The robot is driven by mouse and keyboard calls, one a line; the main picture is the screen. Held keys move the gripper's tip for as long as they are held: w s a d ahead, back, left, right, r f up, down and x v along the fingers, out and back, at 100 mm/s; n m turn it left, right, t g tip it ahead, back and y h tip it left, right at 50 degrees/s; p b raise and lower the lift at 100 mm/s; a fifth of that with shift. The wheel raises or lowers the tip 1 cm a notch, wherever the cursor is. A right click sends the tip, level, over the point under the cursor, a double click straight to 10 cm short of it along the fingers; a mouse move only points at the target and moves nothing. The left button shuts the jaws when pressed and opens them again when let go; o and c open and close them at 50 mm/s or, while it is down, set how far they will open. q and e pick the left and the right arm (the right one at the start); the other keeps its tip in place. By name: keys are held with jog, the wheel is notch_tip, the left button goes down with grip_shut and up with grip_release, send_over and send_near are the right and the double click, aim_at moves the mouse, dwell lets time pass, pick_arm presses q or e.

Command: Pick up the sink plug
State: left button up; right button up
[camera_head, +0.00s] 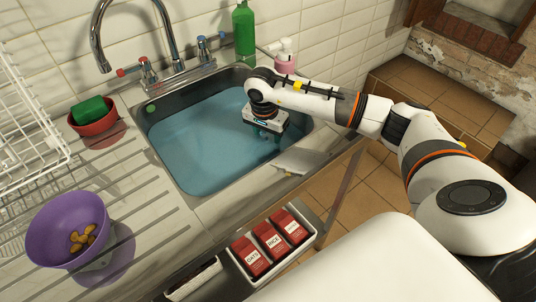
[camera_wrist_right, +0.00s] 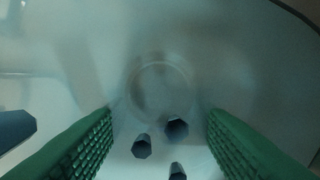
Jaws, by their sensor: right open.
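The sink (camera_head: 180,178) is filled with bluish water. My right gripper (camera_head: 266,136) reaches down into it near its right side, with its fingertips in or at the water. In the right wrist view its green ridged fingers (camera_wrist_right: 160,143) stand wide apart with nothing gripped. A faint pale round outline (camera_wrist_right: 160,88) lies beyond the fingertips; it may be the sink plug or drain, blurred by the water. Several dark faceted pieces (camera_wrist_right: 176,128) show near the gap between the fingers; I cannot tell what they are. The plug is not clear in the head view. My left gripper is out of view.
A tap (camera_head: 172,45) and a green bottle (camera_head: 244,32) stand behind the sink. A tray (camera_head: 314,240) of red packets is in front.

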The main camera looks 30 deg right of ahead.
aim_at(268, 147)
jog(key=f, duration=0.5)
jog(key=shift+w+d+f+p, duration=0.15)
jog(key=shift+d+p, duration=0.1)
jog(key=shift+p, duration=0.05)
jog(key=c, duration=0.8)
